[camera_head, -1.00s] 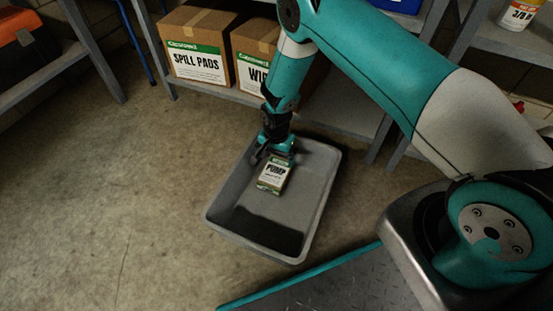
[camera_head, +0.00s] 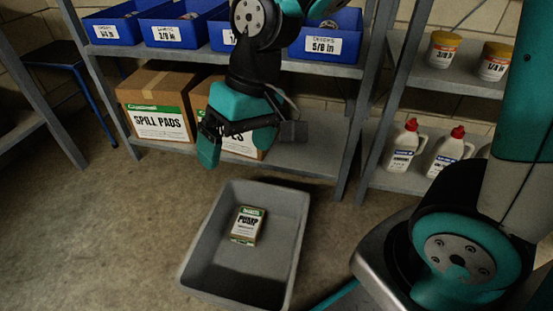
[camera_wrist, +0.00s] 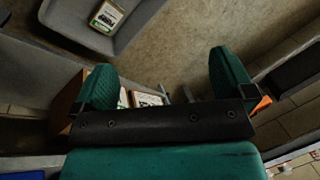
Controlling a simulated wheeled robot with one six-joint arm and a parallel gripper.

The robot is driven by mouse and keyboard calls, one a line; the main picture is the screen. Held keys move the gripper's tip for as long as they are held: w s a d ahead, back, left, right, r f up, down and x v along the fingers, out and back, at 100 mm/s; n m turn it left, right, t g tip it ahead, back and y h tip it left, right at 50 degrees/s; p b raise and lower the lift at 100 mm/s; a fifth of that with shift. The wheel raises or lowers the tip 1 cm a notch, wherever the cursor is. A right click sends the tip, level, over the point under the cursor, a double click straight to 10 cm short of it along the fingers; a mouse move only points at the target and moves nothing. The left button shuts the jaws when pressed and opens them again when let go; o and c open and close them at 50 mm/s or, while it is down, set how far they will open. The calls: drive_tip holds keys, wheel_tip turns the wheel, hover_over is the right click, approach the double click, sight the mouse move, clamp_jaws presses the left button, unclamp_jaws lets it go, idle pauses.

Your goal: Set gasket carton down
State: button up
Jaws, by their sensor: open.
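The gasket carton (camera_head: 247,225), a small box with a green and white label reading "PUMP", lies in the grey tray (camera_head: 193,262) on the floor. It also shows in the wrist view (camera_wrist: 108,17), inside the tray at the top left. My gripper (camera_head: 236,146) is raised above and behind the tray, in front of the shelf, apart from the carton. In the wrist view its two green fingers (camera_wrist: 165,82) stand wide apart with nothing between them.
Two cardboard boxes, "SPILL PADS" (camera_head: 160,105) and one partly hidden by my gripper (camera_head: 243,145), stand on the lower shelf. Blue bins (camera_head: 178,30) line the shelf above. White bottles (camera_head: 404,147) and jars (camera_head: 443,50) stand at the right. Floor left of the tray is clear.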

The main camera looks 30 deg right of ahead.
drive_tip(key=s+r+n, duration=0.4)
drive_tip(key=s, duration=0.6)
drive_tip(key=shift+s+d+y, duration=0.15)
drive_tip(key=shift+d+y, duration=0.15)
drive_tip(key=shift+d, duration=0.1)
